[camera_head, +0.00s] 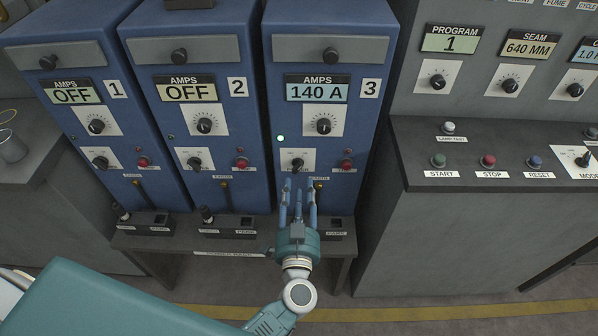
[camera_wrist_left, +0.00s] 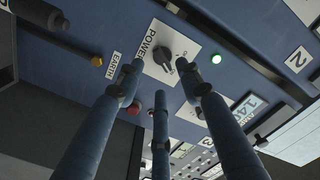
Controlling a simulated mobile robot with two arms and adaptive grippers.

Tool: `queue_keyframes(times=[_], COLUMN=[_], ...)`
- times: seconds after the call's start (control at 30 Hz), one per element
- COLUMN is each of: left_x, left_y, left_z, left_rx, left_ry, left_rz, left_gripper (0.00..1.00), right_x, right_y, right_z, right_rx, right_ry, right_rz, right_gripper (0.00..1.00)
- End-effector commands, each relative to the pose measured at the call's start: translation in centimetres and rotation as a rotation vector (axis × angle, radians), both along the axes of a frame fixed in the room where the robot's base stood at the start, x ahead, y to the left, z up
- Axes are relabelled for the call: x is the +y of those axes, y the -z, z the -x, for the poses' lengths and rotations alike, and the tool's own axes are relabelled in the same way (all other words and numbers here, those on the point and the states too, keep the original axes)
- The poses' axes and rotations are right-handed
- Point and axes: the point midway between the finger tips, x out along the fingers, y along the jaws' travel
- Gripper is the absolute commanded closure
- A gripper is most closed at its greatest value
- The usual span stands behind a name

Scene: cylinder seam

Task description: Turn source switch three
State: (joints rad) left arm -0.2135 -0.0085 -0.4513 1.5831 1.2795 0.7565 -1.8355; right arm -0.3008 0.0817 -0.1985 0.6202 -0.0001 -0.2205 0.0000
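Source three is the blue cabinet (camera_head: 322,100) labelled 3. Its display (camera_head: 317,92) reads 140 A and a green lamp (camera_head: 281,138) beside the switch is lit. The source switch (camera_head: 298,163) is a small black knob on a white plate in the lower front. In the left wrist view the black knob (camera_wrist_left: 166,60) sits on a plate marked POWER. My left gripper (camera_head: 298,188) has three blue fingers pointing up at the switch. In the left wrist view its fingers (camera_wrist_left: 162,85) are spread with the knob between the two upper tips; contact cannot be told. My right gripper is not in view.
A red button (camera_head: 346,164) lies right of the switch, and a brass stud (camera_head: 318,185) stands near the fingers. Sources one (camera_head: 85,130) and two (camera_head: 195,125) read OFF at left. A grey control desk (camera_head: 470,150) with START, STOP and RESET buttons stands at right.

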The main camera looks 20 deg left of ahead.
Motion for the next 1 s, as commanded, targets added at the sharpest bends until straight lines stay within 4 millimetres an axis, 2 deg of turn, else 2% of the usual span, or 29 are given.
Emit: queue_keyframes(times=[0.1,0.3,0.5,0.73,0.77,0.93,1.0], left_x=[0.7,1.5,1.8,1.9,1.9,1.8,1.8], left_y=[-0.1,0.0,0.1,0.1,0.1,0.1,0.1], left_z=[-2.4,-5.2,-6.3,-6.3,-6.3,-6.3,-6.3], left_rx=[-0.002,0.0,0.001,0.001,0.001,0.001,0.001], left_ry=[0.001,0.0,0.001,0.001,0.001,0.001,0.001], left_rz=[-0.003,-0.002,-0.002,-0.001,-0.001,-0.001,-0.001], left_gripper=[0.64,0.64,0.64,0.64,0.66,0.99,1.0], right_x=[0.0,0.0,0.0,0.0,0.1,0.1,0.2], right_y=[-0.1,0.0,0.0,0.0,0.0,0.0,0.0], right_z=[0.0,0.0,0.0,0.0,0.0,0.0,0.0], right_rx=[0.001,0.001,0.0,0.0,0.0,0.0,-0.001], right_ry=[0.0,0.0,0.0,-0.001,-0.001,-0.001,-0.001], right_rz=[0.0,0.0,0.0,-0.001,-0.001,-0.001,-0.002], right_gripper=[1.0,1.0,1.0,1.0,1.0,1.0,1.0])
